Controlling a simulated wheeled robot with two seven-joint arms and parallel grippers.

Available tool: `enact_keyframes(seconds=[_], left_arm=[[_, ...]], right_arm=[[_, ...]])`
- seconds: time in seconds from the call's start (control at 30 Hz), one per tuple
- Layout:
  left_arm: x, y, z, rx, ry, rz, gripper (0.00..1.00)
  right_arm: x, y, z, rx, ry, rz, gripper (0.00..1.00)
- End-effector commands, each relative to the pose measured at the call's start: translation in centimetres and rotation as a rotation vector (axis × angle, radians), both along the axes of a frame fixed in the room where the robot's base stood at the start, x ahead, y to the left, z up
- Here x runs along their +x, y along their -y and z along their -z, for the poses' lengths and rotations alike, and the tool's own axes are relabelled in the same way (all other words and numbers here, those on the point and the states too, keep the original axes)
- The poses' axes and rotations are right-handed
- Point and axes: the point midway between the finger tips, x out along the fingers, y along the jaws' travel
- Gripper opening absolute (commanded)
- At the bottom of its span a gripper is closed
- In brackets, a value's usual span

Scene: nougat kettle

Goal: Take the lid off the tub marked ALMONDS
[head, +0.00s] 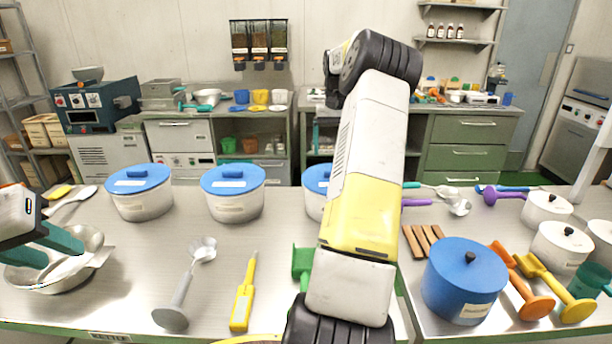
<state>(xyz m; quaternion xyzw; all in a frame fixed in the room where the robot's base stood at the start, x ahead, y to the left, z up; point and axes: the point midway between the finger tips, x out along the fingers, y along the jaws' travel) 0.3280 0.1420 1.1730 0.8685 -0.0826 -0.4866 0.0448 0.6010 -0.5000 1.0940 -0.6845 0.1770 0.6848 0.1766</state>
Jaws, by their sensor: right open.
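Three white tubs with blue lids stand in a row along the back of the near table: a left tub (142,203), a middle tub (235,206) and a right tub (315,207). All three lids are on. The right tub is partly hidden behind my raised right arm. The tubs' labels are too small to read, so I cannot tell which is marked ALMONDS. My left gripper (50,248) is at the far left, its teal fingers apart over a metal bowl (85,272), clear of the tubs. My right gripper is not visible; its arm crosses the middle of the view.
A grey masher (174,310), a yellow tool (243,296) and a green tool (302,264) lie in front of the tubs. A blue pot (463,285), white lidded pots (560,250) and orange and yellow utensils crowd the right side. Bare table shows between the left tub and masher.

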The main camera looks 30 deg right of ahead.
Motion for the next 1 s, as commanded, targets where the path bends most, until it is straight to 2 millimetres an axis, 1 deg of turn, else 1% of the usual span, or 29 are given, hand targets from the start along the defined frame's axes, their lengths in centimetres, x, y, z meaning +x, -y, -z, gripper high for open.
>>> enact_keyframes(seconds=[0.03, 0.27, 0.4, 0.5, 0.6, 0.8, 0.87, 1.0], left_arm=[[0.0, 0.0, 0.0, 0.000, 0.000, 0.000, 0.36], [0.0, 0.0, 0.0, 0.000, 0.000, 0.000, 0.36], [0.0, 0.0, 0.0, 0.000, 0.000, 0.000, 0.36], [0.0, 0.0, 0.0, 0.000, 0.000, 0.000, 0.36], [0.0, 0.0, 0.0, 0.000, 0.000, 0.000, 0.36], [0.0, 0.0, 0.0, 0.000, 0.000, 0.000, 0.36], [0.0, 0.0, 0.0, 0.000, 0.000, 0.000, 0.36], [0.0, 0.0, 0.0, 0.000, 0.000, 0.000, 0.36]], right_arm=[[0.0, 0.0, 0.7, 0.001, -0.003, 0.000, 0.89], [-0.3, 0.1, 3.4, 0.002, -0.002, -0.001, 0.89], [-0.5, 0.2, 5.6, 0.003, -0.002, -0.001, 0.89], [-0.5, 0.3, 6.7, 0.002, -0.001, -0.002, 0.89], [-0.4, 0.3, 7.1, 0.001, 0.000, -0.001, 0.89], [-0.4, 0.3, 7.1, 0.000, 0.001, -0.002, 0.89], [-0.4, 0.3, 7.1, 0.000, 0.001, -0.002, 0.77], [-0.4, 0.3, 7.0, 0.000, 0.001, -0.002, 0.50]])
